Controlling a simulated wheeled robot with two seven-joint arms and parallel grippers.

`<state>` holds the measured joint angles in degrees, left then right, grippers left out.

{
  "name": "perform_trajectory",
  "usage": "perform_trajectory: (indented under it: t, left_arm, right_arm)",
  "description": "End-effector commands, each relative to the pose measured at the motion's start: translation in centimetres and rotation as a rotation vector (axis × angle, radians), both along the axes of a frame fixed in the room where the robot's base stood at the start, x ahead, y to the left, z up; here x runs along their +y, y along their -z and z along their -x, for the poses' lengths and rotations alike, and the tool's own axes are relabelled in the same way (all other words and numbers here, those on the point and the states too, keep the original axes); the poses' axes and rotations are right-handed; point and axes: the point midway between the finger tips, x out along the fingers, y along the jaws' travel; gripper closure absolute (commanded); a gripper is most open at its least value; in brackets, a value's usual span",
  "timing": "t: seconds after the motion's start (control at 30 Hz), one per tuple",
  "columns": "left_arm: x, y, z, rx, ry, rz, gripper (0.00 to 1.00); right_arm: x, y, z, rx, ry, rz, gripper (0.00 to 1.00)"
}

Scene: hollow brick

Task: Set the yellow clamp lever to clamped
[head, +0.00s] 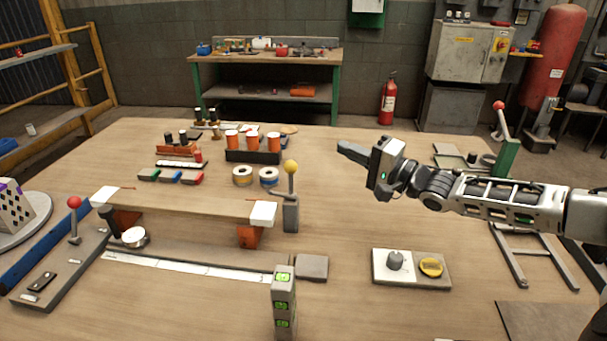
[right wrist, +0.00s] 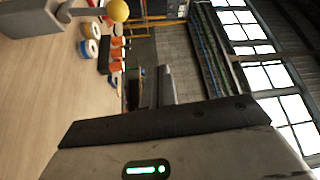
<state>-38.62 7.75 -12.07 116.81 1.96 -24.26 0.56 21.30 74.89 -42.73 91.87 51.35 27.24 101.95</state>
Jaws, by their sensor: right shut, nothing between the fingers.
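The yellow clamp lever (head: 291,168) has a yellow ball knob on a thin rod. It stands about upright on a grey base (head: 291,215) beside the right end of the raised wooden board. In the right wrist view its yellow knob (right wrist: 118,10) shows at the top edge, cut off by the frame. My right gripper (head: 342,148) is to the right of the lever, apart from it, pointing left. It is shut and empty. My left gripper is not in view.
A raised board (head: 185,202) on orange supports lies left of the lever. Tape rolls (head: 243,176) and a rack of orange-capped items (head: 253,150) stand behind it. A two-knob panel (head: 411,268) lies front right. A red-knobbed lever (head: 74,205) stands left. Table between lever and gripper is clear.

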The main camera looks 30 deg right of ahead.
Motion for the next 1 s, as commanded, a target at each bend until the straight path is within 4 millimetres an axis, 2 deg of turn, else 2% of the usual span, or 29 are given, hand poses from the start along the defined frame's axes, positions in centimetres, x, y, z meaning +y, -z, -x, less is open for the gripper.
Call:
perform_trajectory:
  t: [0.03,0.27,0.77,0.87,1.0]
  left_arm:
    - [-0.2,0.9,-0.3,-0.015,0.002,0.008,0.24]
    - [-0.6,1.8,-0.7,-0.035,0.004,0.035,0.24]
    - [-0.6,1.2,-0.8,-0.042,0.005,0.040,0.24]
    - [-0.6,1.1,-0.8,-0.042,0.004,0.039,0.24]
    - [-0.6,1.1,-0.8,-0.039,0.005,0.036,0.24]
  right_arm:
    - [0.0,1.8,0.0,0.000,0.000,-0.001,1.00]
    - [0.0,4.6,0.0,0.000,0.000,0.000,1.00]
    - [0.1,4.5,-0.3,-0.002,0.001,-0.002,1.00]
    - [0.5,4.3,-1.2,-0.004,0.000,-0.004,1.00]
    - [1.4,3.9,-3.2,-0.006,0.000,-0.004,1.00]
